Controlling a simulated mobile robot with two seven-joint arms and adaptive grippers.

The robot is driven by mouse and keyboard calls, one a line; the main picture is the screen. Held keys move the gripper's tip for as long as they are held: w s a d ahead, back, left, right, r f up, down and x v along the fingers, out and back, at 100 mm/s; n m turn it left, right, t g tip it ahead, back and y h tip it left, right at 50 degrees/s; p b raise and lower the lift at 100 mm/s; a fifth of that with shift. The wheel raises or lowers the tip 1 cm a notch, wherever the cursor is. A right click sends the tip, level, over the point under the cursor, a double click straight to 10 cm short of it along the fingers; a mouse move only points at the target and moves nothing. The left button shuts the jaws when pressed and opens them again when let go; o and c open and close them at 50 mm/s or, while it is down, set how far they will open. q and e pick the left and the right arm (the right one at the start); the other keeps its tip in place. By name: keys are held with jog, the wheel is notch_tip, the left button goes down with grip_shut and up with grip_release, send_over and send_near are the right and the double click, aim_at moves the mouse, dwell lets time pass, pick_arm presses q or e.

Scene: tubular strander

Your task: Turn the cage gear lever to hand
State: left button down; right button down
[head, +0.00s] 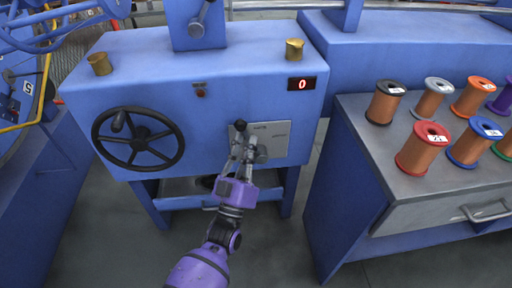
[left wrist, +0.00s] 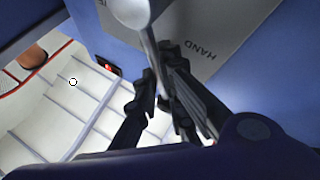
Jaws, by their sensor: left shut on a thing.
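The cage gear lever (head: 240,126) has a black knob and sits on a grey plate (head: 279,131) on the front of the blue machine housing. The plate carries lettering too small to read in the head view. My left gripper (head: 243,155) reaches up from below and is shut on the lever. In the left wrist view the lever's grey rod (left wrist: 147,40) runs down between the fingers of the left gripper (left wrist: 164,100). The word HAND shows on the plate (left wrist: 215,40) to the right of the rod. The fingers hide part of the lever. My right gripper is not in view.
A black handwheel (head: 138,139) is left of the plate. A red display (head: 302,84) reads 0. Two brass fittings stand on the housing top. At right, a bench (head: 365,150) holds several copper wire spools. Grey floor lies open between housing and bench.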

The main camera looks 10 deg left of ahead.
pick_arm(q)
jog(key=shift+s+a+f+n+t+y+b, duration=0.1)
jog(key=shift+a+f+n+t+y+b, duration=0.15)
jog(key=shift+n+y, duration=0.45)
jog(key=shift+s+a+f+n+t+y+b, duration=0.1)
jog(key=shift+a+f+n+y+b, duration=0.1)
jog(key=shift+n+y+b, duration=0.35)
jog(key=shift+a+f+n+t+y+b, duration=0.15)
jog(key=shift+a+n+y, duration=0.1)
jog(key=shift+n+y, duration=0.6)
jog(key=shift+n, duration=0.3)
jog(key=c, duration=2.1)
grip_release()
jog(key=shift+a, duration=0.1)
jog(key=v, duration=0.7)
jog(key=shift+s+f, duration=0.15)
jog(key=shift+s, duration=0.1)
